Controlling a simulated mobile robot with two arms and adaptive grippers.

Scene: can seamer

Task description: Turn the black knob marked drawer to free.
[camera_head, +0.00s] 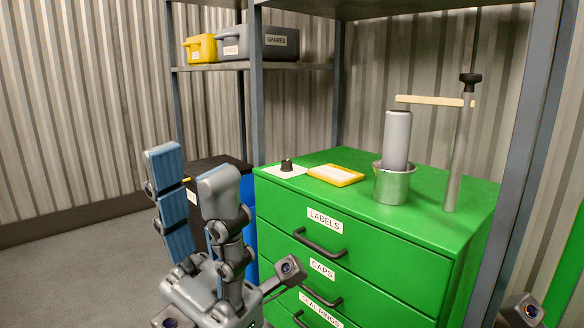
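The black knob (286,165) stands on a small white plate (284,171) on top of the green drawer cabinet, near its back left corner. Any writing on the plate is too small to read. My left gripper (190,168) is in the foreground, to the left of the cabinet, with its fingers pointing up. Its two fingers are spread apart with nothing between them, so it is open and empty. It is apart from the knob. The fingers of my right gripper are not in view.
A dark-topped blue bin (248,215) stands left.

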